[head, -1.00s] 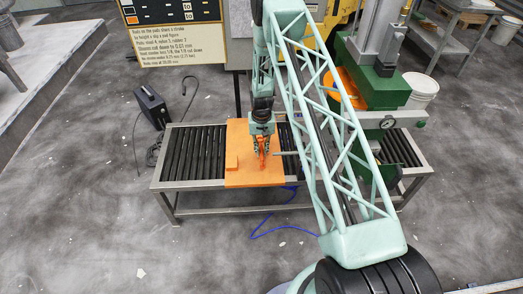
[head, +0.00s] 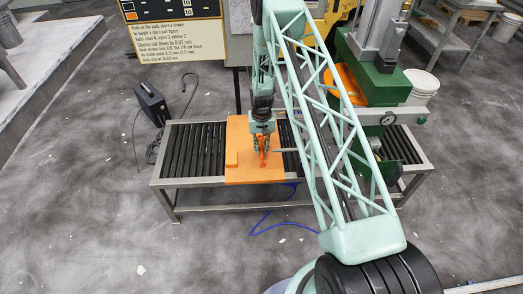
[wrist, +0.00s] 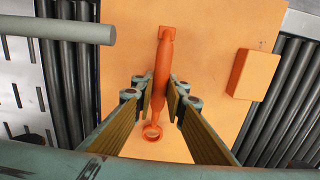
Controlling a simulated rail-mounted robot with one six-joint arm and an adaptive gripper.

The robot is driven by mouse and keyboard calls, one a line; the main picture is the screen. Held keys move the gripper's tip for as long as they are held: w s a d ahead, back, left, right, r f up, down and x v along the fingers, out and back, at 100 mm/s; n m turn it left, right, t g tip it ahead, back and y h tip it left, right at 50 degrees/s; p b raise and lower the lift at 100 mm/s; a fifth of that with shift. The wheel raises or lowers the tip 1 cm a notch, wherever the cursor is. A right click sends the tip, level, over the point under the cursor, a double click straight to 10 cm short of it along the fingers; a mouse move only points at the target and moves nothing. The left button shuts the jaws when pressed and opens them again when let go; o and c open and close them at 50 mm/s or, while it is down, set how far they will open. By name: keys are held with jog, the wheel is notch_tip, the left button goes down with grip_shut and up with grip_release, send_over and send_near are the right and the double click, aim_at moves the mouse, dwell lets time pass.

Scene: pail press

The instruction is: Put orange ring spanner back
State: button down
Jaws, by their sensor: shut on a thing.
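The orange ring spanner (wrist: 161,80) lies lengthwise between my gripper's two fingers in the wrist view, its ring end toward the bottom of the picture. My gripper (wrist: 162,103) is shut on the middle of its shank. In the head view my gripper (head: 262,146) points down over an orange board (head: 240,170), with the spanner (head: 263,158) between its fingers. I cannot tell whether the spanner touches the board.
The board lies on a roller conveyor (head: 195,150) and carries an orange block (wrist: 254,74) at one side. A grey bar (wrist: 60,30) reaches in over the board. A green press (head: 378,90) stands to the right, and a black box (head: 151,104) sits on the floor at left.

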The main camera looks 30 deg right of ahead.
aim_at(262, 149)
jog(key=shift+f+b, duration=0.35)
jog(key=shift+f, duration=0.3)
dwell(0.4)
jog(key=c, duration=2.5)
grip_release()
jog(key=shift+c, duration=0.2)
jog(key=shift+r, duration=0.15)
notch_tip(262, 149, up, 12)
